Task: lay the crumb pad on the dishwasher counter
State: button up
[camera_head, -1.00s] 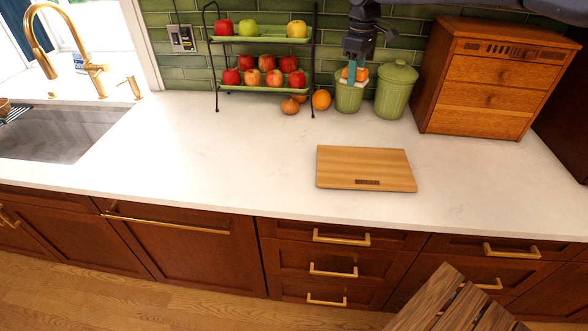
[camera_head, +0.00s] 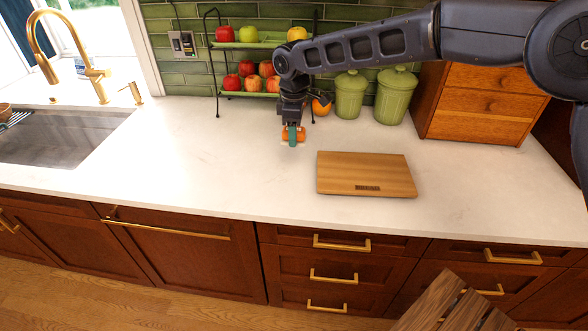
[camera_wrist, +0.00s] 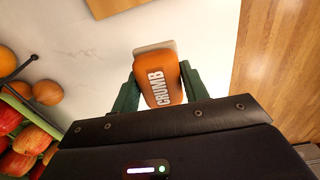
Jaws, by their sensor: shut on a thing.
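The crumb pad (camera_wrist: 162,85) is orange with white "CRUMB" lettering and a pale layer at its far end. It sits between the green fingers of my gripper (camera_wrist: 158,92) in the wrist view. In the head view my gripper (camera_head: 293,134) holds the orange pad (camera_head: 288,136) over the pale counter (camera_head: 200,160), left of the cutting board. I cannot tell exactly how high the pad is above the counter. The dishwasher counter seems to be the stretch above the wide panel with a long gold handle (camera_head: 165,229), left of the drawers.
A wooden cutting board (camera_head: 366,174) lies right of my gripper. A fruit rack (camera_head: 218,93), green canisters (camera_head: 350,95) and a wooden drawer box (camera_head: 480,100) stand at the back. A sink (camera_head: 55,140) is at left. The counter between sink and board is clear.

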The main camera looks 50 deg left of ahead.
aim_at(294, 175)
notch_tip(294, 175, down, 14)
jog(key=shift+r, duration=0.2)
dwell(0.4)
jog(key=shift+f, duration=0.1)
jog(key=o, duration=1)
jog(key=shift+c, duration=0.2)
notch_tip(294, 175, up, 12)
jog(key=shift+r, duration=0.1)
jog(key=shift+w, duration=0.1)
